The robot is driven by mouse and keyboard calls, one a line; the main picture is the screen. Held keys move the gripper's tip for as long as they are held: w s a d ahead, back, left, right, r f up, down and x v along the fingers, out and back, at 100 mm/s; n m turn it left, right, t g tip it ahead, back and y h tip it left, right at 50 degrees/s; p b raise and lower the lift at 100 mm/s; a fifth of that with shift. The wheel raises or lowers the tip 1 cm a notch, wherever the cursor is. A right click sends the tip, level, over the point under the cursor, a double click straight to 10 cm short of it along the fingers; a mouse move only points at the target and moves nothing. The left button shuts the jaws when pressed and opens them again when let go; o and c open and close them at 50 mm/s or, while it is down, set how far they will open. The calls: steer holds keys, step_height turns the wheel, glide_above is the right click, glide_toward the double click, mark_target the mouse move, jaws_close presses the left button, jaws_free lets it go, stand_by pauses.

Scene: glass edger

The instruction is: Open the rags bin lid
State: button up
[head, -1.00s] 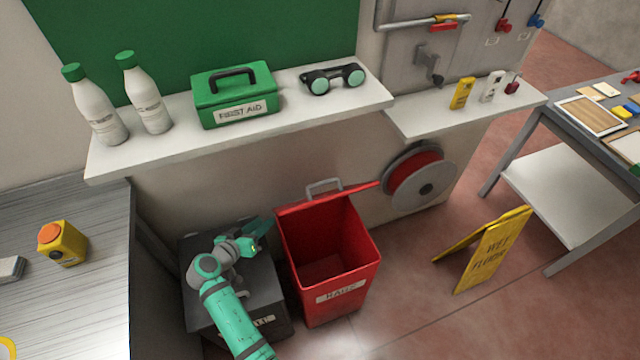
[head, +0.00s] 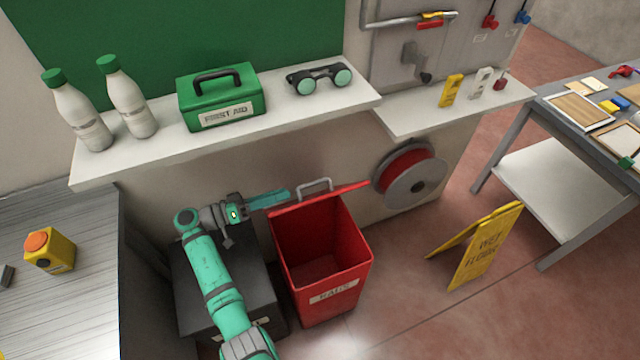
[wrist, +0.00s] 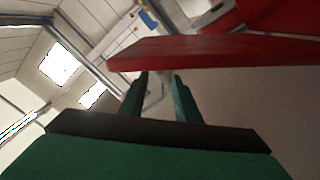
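The red rags bin (head: 331,291) stands on the floor with its mouth uncovered and its inside showing. Its red lid (head: 345,192) is raised at the back, seen nearly edge-on, with a grey handle (head: 314,184) above it. My gripper (head: 286,195) is at the left end of the lid, close to it. Whether they touch, I cannot tell. In the wrist view the lid (wrist: 215,52) is a red slab just past the fingertips. My gripper (wrist: 160,76) shows a gap between its two fingers and nothing held there.
A dark bin (head: 205,300) stands left of the rags bin, under my arm. A white shelf (head: 290,118) with a first aid box (head: 222,97) runs above. A hose reel (head: 412,180) and a yellow wet floor sign (head: 485,250) are at the right.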

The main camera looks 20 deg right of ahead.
glide_toward(326, 179)
steer(key=d, duration=0.5)
steer(key=shift+w+d+f, duration=0.2)
steer(key=shift+d+f, duration=0.05)
steer(key=shift+f, duration=0.15)
jaws_close()
